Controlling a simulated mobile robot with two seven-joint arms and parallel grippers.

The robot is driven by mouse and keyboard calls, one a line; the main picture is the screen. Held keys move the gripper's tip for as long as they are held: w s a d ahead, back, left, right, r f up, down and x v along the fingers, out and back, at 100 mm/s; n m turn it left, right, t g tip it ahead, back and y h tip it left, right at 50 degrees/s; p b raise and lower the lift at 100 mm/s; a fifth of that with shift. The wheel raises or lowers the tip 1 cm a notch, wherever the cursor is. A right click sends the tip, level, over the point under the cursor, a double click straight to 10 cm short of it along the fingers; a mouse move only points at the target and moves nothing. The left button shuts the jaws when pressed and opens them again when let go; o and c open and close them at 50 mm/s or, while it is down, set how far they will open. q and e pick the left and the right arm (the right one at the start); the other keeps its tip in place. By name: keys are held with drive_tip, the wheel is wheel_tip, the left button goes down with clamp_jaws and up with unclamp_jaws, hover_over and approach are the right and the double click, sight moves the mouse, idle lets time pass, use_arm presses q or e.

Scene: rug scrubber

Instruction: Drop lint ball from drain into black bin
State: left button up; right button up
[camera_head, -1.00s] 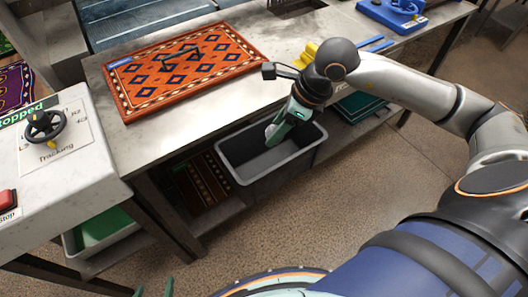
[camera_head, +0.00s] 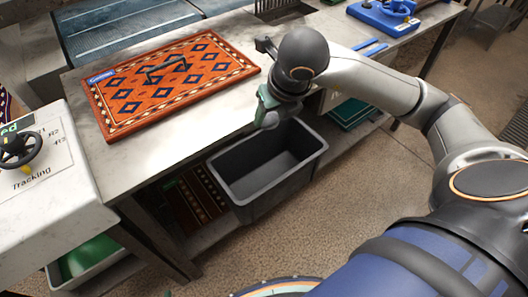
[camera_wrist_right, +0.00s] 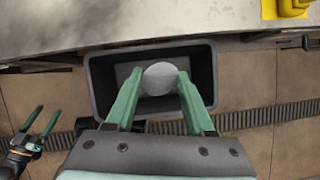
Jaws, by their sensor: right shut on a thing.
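The lint ball (camera_wrist_right: 160,79) is a round grey lump between the green fingers of my right gripper (camera_wrist_right: 160,75). My right gripper (camera_head: 268,112) is shut on it, and the ball (camera_head: 269,121) also shows in the head view, just below the fingers. My left gripper (camera_wrist_right: 39,122) is open and empty at the left of the wrist view. The drain is not clearly visible.
An orange patterned rug (camera_head: 165,82) lies on the metal table (camera_head: 80,92). A control panel with a black handwheel (camera_head: 18,149) is at the left. A blue tool (camera_head: 385,16) is at the back right. Speckled floor (camera_head: 360,190) is open right of the bin.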

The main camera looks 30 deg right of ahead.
wheel_tip(320, 180, down, 3)
drive_tip(key=shift+r+b, duration=0.2)
drive_tip(key=shift+b, duration=0.35)
drive_tip(key=shift+f, duration=0.5)
use_arm(q)
drive_tip(key=shift+w+d+f, duration=0.25)
drive_tip(key=shift+w+d, duration=0.35)
drive_tip(key=shift+d, duration=0.15)
use_arm(e)
drive_tip(key=o, duration=1.4)
drive_tip(key=shift+c, duration=0.2)
use_arm(q)
drive_tip(key=shift+a+f, duration=0.1)
drive_tip(key=shift+a, duration=0.1)
